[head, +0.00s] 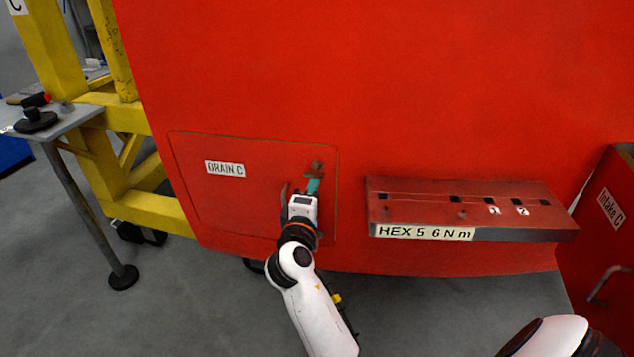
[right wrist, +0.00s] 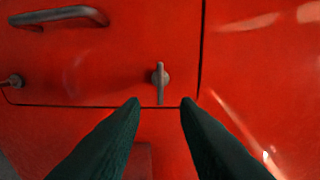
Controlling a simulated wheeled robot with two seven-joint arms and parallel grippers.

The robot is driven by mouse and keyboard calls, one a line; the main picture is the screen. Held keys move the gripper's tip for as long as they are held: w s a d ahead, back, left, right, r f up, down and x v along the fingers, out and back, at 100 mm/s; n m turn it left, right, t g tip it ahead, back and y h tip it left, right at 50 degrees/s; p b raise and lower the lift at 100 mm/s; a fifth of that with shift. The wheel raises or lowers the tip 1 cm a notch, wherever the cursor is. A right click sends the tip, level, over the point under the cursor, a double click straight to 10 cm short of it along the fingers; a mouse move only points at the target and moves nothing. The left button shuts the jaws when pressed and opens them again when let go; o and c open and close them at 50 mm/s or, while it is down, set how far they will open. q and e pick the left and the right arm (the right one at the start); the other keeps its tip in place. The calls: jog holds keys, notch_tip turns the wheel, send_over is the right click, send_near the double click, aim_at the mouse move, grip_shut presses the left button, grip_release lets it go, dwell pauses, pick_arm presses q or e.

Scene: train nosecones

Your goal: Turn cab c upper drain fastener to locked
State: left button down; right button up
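The red drain panel (head: 215,205) carries a "DRAIN C" label (head: 225,169). The upper drain fastener (head: 318,166) is a small dark lever near the panel's upper right corner. In the right wrist view the fastener (right wrist: 160,77) shows a round hub, with its lever pointing down in the picture, toward the near panel seam. My right gripper (head: 313,186) is just below the fastener in the head view. Its dark teal fingers (right wrist: 160,101) are apart, with the lever end seen between the tips; I cannot tell the depth gap. My left gripper is out of view.
A handle (right wrist: 60,15) and a second fastener (right wrist: 13,82) are on the panel. A red ledge (head: 470,208) labelled "HEX 5 6 N m" juts out at right. A yellow frame (head: 155,208) and a grey table (head: 75,120) stand at left.

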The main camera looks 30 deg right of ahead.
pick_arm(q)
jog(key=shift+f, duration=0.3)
pick_arm(e)
jog(key=v, duration=0.4)
jog(key=shift+s+a, duration=0.3)
jog(key=shift+f, duration=0.1)
